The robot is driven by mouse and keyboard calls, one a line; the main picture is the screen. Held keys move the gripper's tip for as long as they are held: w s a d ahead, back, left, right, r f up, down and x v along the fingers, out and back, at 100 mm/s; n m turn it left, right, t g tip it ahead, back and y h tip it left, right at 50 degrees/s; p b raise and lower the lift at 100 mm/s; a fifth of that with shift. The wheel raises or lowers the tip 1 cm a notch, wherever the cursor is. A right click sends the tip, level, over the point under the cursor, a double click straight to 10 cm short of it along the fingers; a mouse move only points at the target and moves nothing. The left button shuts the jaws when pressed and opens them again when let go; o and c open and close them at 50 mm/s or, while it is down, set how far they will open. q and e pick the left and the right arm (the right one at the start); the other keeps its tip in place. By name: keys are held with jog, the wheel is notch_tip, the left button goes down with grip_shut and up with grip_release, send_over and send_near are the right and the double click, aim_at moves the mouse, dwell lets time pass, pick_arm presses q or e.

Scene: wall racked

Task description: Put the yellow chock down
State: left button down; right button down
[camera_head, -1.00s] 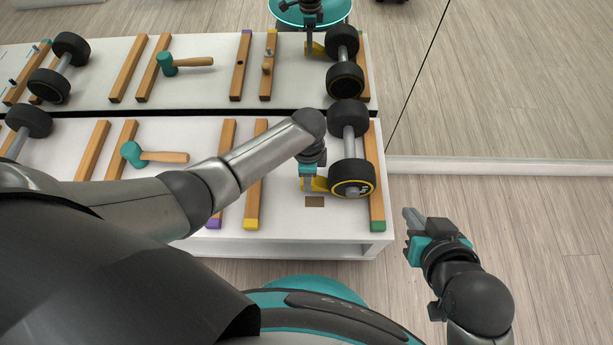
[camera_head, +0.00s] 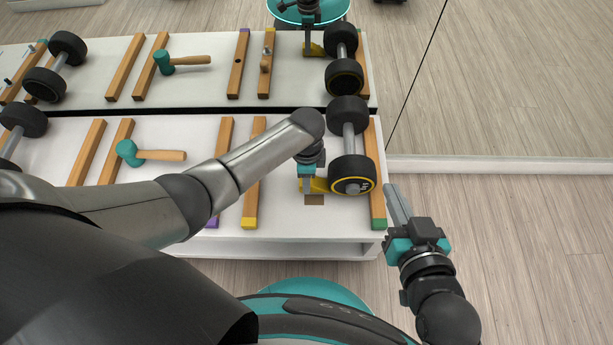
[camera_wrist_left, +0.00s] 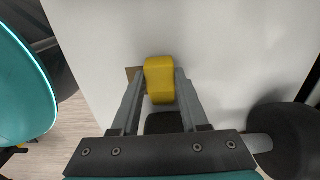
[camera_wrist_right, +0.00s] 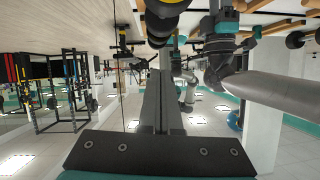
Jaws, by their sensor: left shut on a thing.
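The yellow chock (camera_head: 319,185) is at the front right of the white bench, beside the near end of the dumbbell (camera_head: 350,170). My left gripper (camera_head: 307,190) is shut on it; in the left wrist view the chock (camera_wrist_left: 160,80) sits between both fingertips. A small brown patch (camera_head: 314,199) on the bench lies close by, partly behind the chock in the left wrist view. I cannot tell whether the chock touches the bench. My right gripper (camera_head: 394,192) is shut and empty, just off the bench's right edge.
Wooden rails with coloured ends, one yellow-ended (camera_head: 254,180) and one green-ended (camera_head: 374,180), lie across the bench. A teal mallet (camera_head: 150,154) and another dumbbell (camera_head: 20,122) are further left. A mirror behind the bench repeats these things. Open floor lies to the right.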

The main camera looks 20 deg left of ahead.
pick_arm(q)
jog(key=shift+c, duration=2.1)
grip_release()
jog(key=shift+f, duration=0.15)
